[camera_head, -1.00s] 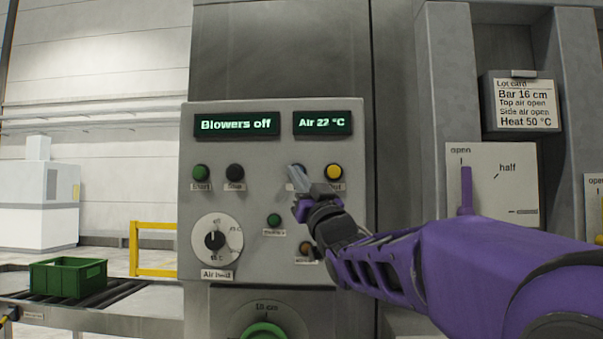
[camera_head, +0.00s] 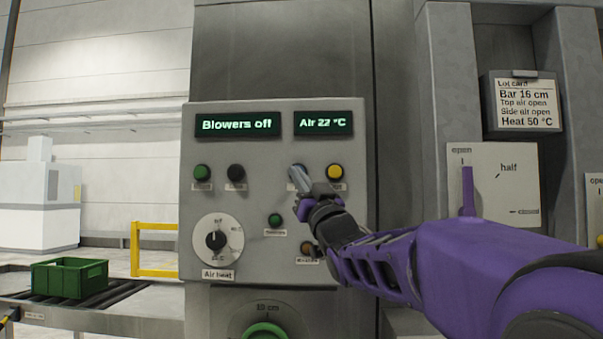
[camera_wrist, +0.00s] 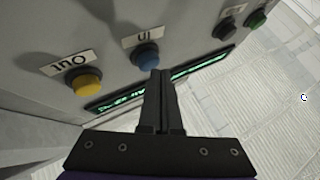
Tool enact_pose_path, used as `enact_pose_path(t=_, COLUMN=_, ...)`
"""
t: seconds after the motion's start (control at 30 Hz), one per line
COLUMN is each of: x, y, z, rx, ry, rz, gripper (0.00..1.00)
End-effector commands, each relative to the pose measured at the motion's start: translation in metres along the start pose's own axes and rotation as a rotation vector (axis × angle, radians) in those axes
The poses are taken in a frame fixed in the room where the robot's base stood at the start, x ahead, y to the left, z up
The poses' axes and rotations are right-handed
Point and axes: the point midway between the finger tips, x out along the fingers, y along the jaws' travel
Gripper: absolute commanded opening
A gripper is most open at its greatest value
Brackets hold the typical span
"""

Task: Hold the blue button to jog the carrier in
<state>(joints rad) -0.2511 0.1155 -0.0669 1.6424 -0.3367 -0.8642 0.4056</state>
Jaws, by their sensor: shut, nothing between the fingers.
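The control panel (camera_head: 275,195) stands upright in front of me. In the head view my gripper (camera_head: 297,172) covers most of the blue button. The yellow "Out" button (camera_head: 334,172) is just to its right; it also shows in the wrist view (camera_wrist: 84,84). The carrier cannot be made out.
The panel also has green (camera_head: 202,172) and black (camera_head: 236,172) buttons and an air heat dial (camera_head: 216,240). Displays read "Blowers off" (camera_head: 237,124) and "Air 22 °C" (camera_head: 324,122). A lever plate (camera_head: 510,210) is at right; a green crate (camera_head: 70,278) sits on rollers at left.

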Motion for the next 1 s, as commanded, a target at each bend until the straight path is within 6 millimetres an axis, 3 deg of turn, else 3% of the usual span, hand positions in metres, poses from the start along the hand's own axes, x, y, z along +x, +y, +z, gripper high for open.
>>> enact_pose_path(t=1.0, x=0.0065, y=0.0048, z=0.0047, rx=0.0, ry=0.0, rz=0.0, gripper=0.0)
